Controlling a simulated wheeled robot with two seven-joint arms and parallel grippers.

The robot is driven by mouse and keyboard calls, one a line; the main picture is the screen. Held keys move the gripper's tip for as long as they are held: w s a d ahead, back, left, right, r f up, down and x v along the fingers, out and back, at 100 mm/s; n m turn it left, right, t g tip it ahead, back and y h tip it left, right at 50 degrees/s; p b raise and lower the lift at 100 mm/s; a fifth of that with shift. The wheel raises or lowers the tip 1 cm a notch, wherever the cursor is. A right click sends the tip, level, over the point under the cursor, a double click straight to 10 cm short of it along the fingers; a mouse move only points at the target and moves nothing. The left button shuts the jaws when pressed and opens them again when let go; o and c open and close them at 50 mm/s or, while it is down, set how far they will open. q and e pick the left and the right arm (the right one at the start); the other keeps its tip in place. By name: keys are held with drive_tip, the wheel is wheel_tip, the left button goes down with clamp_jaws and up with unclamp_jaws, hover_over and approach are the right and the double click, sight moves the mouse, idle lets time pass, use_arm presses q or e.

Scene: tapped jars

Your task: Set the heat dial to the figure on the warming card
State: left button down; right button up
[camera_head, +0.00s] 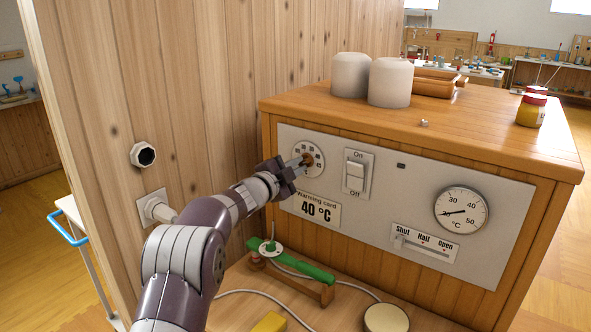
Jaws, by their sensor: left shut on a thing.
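The heat dial (317,150) is a round white face with small figures, at the left of the grey panel (400,160) on a wooden cabinet. My left gripper (304,162) is shut on the brown knob in the middle of the dial. The gripper and knob hide part of the face, and the dial's setting is too small to read. The warming card (312,209), below the dial, reads 40 °C. My right gripper is not in view.
Right of the dial are an On/Off switch (355,175), a thermometer gauge (461,210) and a Shut/Half/Open slider (424,243). A green-handled tool (290,261) lies on a wooden stand below. A wooden wall (200,90) stands close on the left. White cylinders (390,83) stand on top.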

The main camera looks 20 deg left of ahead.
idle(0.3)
use_arm(q)
drive_tip(key=c, duration=1.2)
unclamp_jaws()
drive_tip(key=shift+o, duration=0.2)
drive_tip(key=shift+s, duration=0.1)
drive_tip(key=shift+s+a, duration=0.15)
drive_tip(key=shift+s, duration=0.2)
use_arm(e)
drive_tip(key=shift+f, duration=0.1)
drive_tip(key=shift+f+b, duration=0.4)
drive_tip(key=shift+b, duration=0.1)
use_arm(q)
drive_tip(key=v, duration=1.1)
drive_tip(key=shift+s, duration=0.4)
drive_tip(key=shift+a, duration=0.1)
